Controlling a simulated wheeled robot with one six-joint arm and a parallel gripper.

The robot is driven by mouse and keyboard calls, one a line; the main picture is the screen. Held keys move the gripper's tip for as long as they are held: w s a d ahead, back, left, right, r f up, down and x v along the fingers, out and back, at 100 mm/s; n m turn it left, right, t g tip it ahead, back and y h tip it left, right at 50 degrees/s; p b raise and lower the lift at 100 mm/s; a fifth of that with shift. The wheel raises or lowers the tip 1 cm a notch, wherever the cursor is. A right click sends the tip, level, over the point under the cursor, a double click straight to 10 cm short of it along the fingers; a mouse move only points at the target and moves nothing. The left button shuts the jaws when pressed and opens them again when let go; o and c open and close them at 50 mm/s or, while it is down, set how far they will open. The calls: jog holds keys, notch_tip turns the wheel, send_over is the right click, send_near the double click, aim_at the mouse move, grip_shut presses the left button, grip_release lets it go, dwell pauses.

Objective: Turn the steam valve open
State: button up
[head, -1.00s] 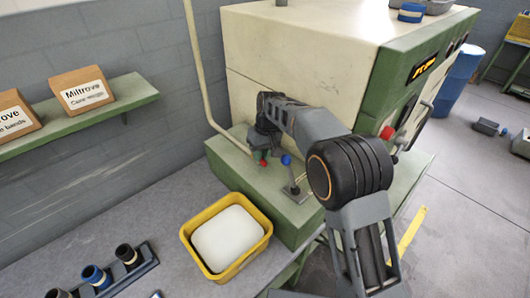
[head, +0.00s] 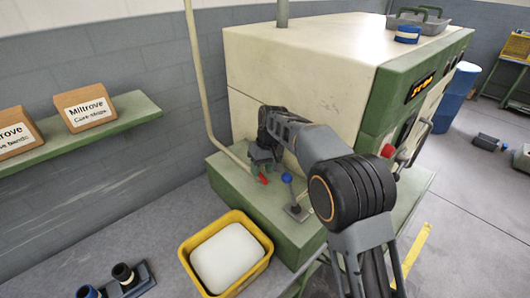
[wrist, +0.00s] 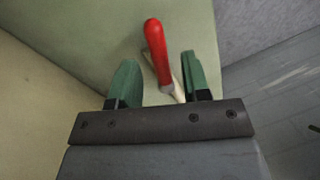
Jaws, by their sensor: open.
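A lever with a red grip (head: 263,179), which looks like the steam valve handle, stands on the green ledge at the foot of the cream machine. In the wrist view the red grip (wrist: 156,46) leads to a pale shaft running between my fingers. My gripper (head: 261,157) is just above and behind the lever, seen from the head, and partly hides it. In the wrist view my gripper (wrist: 159,78) is open, with one green finger on each side of the shaft. The right finger is close to the shaft; I cannot tell whether they touch.
A blue-knobbed lever (head: 287,178) stands just right of the red one. The cream machine body (head: 300,75) rises close behind my gripper, and a pale pipe (head: 199,85) runs down at its left. A yellow bin (head: 182,252) with a white block stands in front.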

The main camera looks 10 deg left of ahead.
notch_tip(320, 180, up, 12)
jog(key=w+d, duration=0.1)
jog(key=d, duration=0.1)
jog(key=shift+w+r, duration=0.2)
jog(key=shift+c, duration=0.2)
